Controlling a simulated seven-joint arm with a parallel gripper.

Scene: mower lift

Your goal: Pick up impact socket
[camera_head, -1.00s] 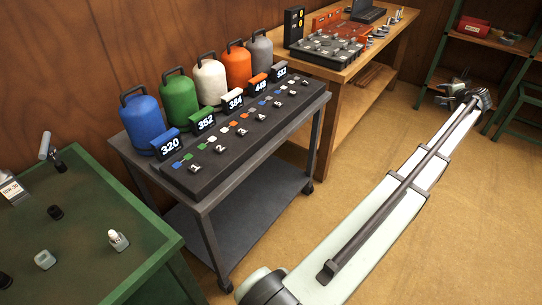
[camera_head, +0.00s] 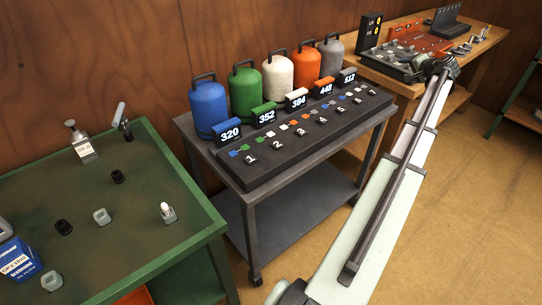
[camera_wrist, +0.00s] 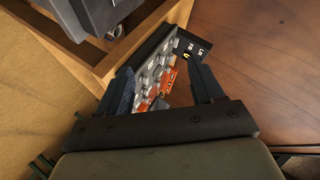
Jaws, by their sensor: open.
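Two small black cylinders that look like sockets stand on the green table at the left of the head view: one black socket (camera_head: 118,177) and a second black socket (camera_head: 63,227) nearer the front. I cannot tell which, if either, is the impact socket. My gripper (camera_head: 437,66) is far from them, at the end of my outstretched arm by the wooden bench at the back right. In the wrist view my gripper (camera_wrist: 161,73) has its two fingers apart with nothing held between them. A grey and orange tool tray shows beyond the fingers.
The green table (camera_head: 150,235) also carries pale blocks, a blue box (camera_head: 18,260) and small bottles. A grey cart (camera_head: 300,193) with coloured canisters and numbered slots stands between it and the wooden bench (camera_head: 402,87). Floor is open at the right.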

